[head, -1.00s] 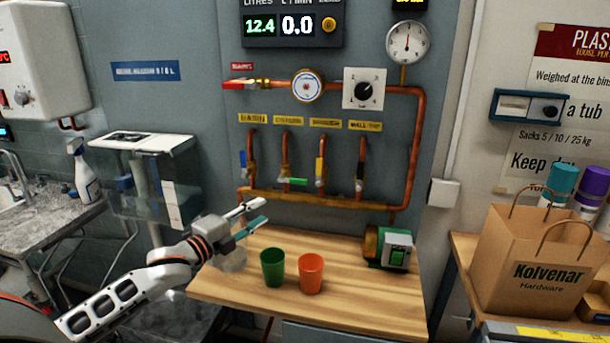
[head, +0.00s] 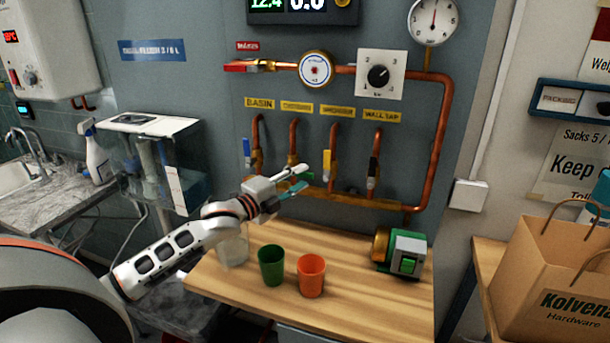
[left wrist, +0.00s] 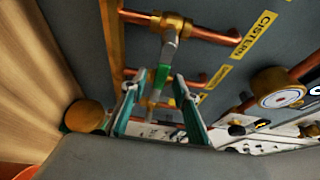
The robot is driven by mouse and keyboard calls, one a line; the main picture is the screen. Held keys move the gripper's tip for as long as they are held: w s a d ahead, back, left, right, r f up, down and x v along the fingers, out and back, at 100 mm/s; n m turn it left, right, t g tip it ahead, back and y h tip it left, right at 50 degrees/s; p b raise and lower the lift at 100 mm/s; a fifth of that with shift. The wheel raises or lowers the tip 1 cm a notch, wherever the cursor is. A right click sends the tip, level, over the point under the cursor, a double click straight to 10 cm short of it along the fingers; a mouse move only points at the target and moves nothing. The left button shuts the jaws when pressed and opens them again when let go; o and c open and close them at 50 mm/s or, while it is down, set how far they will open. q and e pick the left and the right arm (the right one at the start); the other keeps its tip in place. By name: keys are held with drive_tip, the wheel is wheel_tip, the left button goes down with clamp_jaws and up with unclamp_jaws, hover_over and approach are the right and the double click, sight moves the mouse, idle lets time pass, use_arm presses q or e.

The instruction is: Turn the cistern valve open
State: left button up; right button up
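The cistern valve (head: 293,159) is on the second pipe from the left on the wall panel, under the row of yellow labels. In the left wrist view its brass body (left wrist: 172,24) and green-sleeved handle (left wrist: 156,75) show, the handle lying crossways to its copper pipe, next to the CISTERN label (left wrist: 256,35). My left gripper (head: 311,176) is open in front of the valve and partly hides the handle in the head view. In the left wrist view its fingertips (left wrist: 158,82) are spread on either side of the handle's end; contact cannot be told. My right gripper is not in view.
Neighbouring valves include the blue-handled basin valve (head: 247,152) and the black-handled wall tap valve (head: 372,172). On the wooden bench (head: 350,310) below stand a green cup (head: 271,265), an orange cup (head: 312,276), a clear container (head: 233,248) and a green pump (head: 407,256).

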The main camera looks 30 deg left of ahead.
use_arm(q)
drive_tip(key=shift+w+d, duration=0.2)
drive_tip(key=shift+w, duration=1.1)
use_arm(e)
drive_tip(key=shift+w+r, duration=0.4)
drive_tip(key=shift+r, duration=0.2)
use_arm(q)
clamp_jaws()
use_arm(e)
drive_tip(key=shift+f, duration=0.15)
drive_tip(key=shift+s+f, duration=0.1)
